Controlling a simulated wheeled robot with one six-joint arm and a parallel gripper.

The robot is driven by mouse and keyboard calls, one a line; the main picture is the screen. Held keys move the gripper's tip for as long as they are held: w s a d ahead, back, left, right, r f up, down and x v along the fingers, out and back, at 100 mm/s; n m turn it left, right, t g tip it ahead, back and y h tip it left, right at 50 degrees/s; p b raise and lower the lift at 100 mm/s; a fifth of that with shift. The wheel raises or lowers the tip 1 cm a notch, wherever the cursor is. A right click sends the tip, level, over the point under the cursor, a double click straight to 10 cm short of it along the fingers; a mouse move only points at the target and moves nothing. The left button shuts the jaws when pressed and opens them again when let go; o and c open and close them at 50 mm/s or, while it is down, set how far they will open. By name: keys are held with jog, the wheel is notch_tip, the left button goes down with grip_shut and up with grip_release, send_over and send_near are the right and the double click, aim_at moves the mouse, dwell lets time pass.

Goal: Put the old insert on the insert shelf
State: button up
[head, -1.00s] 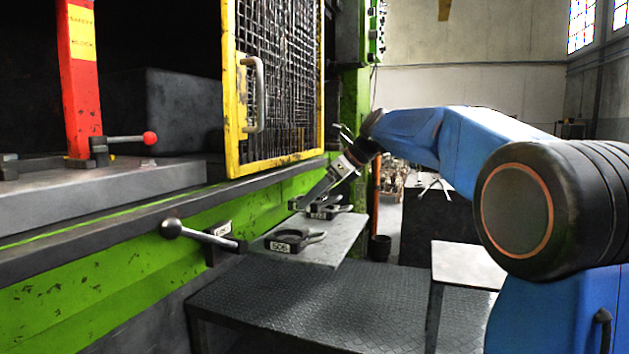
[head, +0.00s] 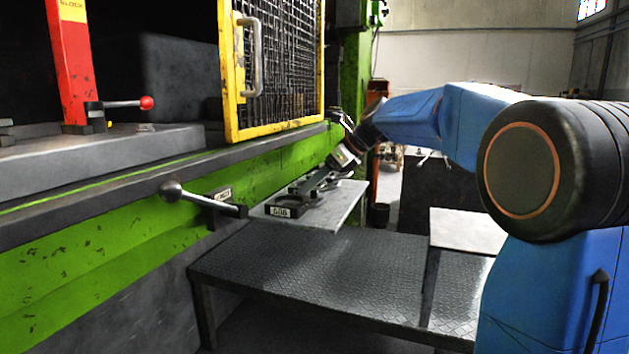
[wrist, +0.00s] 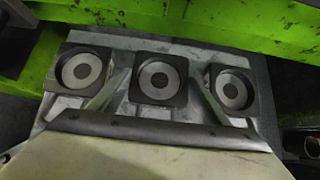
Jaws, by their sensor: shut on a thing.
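The insert shelf (head: 342,205) is a grey plate on the front of the green press. In the wrist view it (wrist: 118,107) bears two dark square inserts with round recesses, the left insert (wrist: 64,88) and the right insert (wrist: 248,94). Between them is the old insert (wrist: 160,99), held by my gripper (wrist: 158,85), whose fingers reach to its two sides. Whether it touches the shelf or hangs just above it, I cannot tell. In the head view my gripper (head: 308,186) is low over the shelf, behind a labelled insert (head: 283,212), and hides part of the row.
The yellow mesh guard (head: 240,130) stands above. A dark tread-plate platform (head: 310,265) lies below, with a pale panel (head: 468,229) at its right.

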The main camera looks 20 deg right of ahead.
jog(key=o, duration=2.1)
jog(key=shift+f, duration=0.1)
jog(key=v, duration=1.2)
jog(key=shift+s+d, duration=0.1)
